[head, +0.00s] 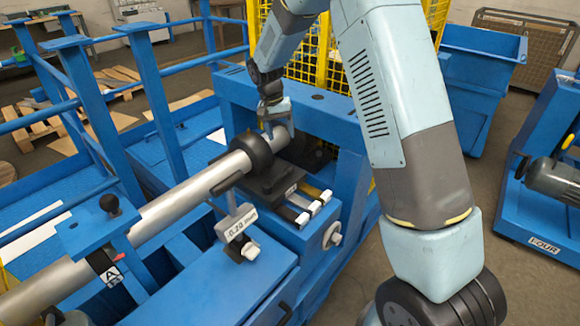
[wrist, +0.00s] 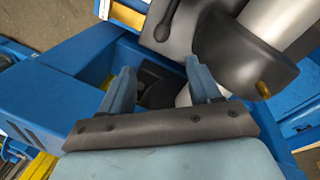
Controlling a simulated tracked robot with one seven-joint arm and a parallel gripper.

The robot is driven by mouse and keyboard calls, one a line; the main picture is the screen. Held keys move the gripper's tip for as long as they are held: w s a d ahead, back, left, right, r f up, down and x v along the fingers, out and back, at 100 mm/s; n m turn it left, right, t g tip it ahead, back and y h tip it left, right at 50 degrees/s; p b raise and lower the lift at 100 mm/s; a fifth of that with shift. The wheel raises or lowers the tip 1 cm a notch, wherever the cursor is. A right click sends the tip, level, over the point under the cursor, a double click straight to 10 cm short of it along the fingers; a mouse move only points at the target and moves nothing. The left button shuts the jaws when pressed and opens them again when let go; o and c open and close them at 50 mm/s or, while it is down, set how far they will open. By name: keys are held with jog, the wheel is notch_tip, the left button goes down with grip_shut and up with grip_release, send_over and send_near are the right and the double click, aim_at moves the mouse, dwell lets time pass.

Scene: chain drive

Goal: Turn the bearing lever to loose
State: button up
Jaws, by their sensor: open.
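The black bearing housing (head: 252,152) sits around the silver shaft (head: 170,210) on a dark base; it also shows in the wrist view (wrist: 235,52). A black lever with a rounded end (wrist: 168,20) lies on a dark plate at the top of the wrist view, left of the housing. I cannot tell whether it stands at loose or tight. My gripper (head: 270,127) is beside the housing at the shaft's far end, partly hidden. In the wrist view my gripper (wrist: 162,88) has its two fingers apart with nothing between them, and the lever is beyond them.
A blue frame (head: 310,115) stands close behind my gripper. A small display (head: 238,222) reads about -0.20 in front of the shaft. White-tipped blocks (head: 305,205) lie beside the bearing base.

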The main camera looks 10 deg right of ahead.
aim_at(288, 166)
jog(key=f, duration=0.4)
jog(key=d+f, duration=0.1)
jog(key=f, duration=0.4)
jog(key=d+f, duration=0.1)
jog(key=f, duration=0.4)
jog(key=shift+s+d+f, duration=0.1)
jog(key=shift+s+f, duration=0.05)
jog(key=shift+f, duration=0.05)
jog(key=shift+c, duration=0.2)
grip_shut()
